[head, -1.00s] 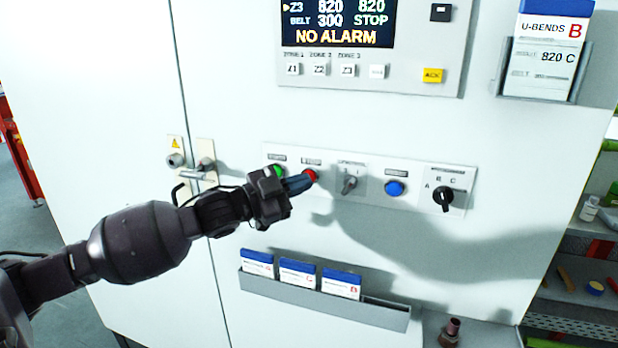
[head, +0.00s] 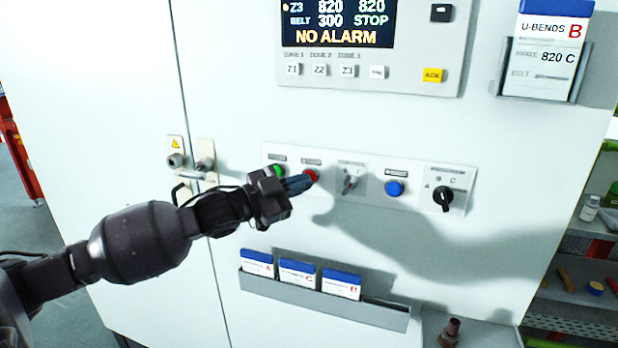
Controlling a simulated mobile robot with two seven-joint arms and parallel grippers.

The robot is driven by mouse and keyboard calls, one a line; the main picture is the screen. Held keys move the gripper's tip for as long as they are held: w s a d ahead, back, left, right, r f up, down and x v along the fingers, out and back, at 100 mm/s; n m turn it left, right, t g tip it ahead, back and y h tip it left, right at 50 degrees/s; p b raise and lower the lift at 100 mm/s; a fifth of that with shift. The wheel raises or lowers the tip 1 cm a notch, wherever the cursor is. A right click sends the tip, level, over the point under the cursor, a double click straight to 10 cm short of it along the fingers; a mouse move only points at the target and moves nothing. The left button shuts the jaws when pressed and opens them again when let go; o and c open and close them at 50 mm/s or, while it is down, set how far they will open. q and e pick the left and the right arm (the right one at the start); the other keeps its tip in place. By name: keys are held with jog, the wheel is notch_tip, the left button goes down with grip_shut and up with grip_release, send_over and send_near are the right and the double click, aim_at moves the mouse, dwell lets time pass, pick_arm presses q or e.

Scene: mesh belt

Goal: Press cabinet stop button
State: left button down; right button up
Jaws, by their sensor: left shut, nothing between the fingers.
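The red stop button (head: 312,175) is on the control strip (head: 368,180) of the white cabinet (head: 480,130), right of a green button (head: 279,171). My left gripper (head: 302,183) is shut and empty. Its blue fingertips overlap the lower left of the red button in the head view. I cannot tell whether they touch it or how far it is pressed. The display (head: 338,22) above reads BELT 300 STOP and NO ALARM. My right gripper is not in view.
On the strip, right of the red button, are a small switch (head: 348,184), a blue button (head: 394,188) and a black rotary knob (head: 443,198). A door handle (head: 199,177) sits left. A card rack (head: 385,314) is below. Shelves (head: 575,295) stand at right.

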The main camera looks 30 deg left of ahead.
pick_arm(q)
jog(key=shift+w, duration=0.4)
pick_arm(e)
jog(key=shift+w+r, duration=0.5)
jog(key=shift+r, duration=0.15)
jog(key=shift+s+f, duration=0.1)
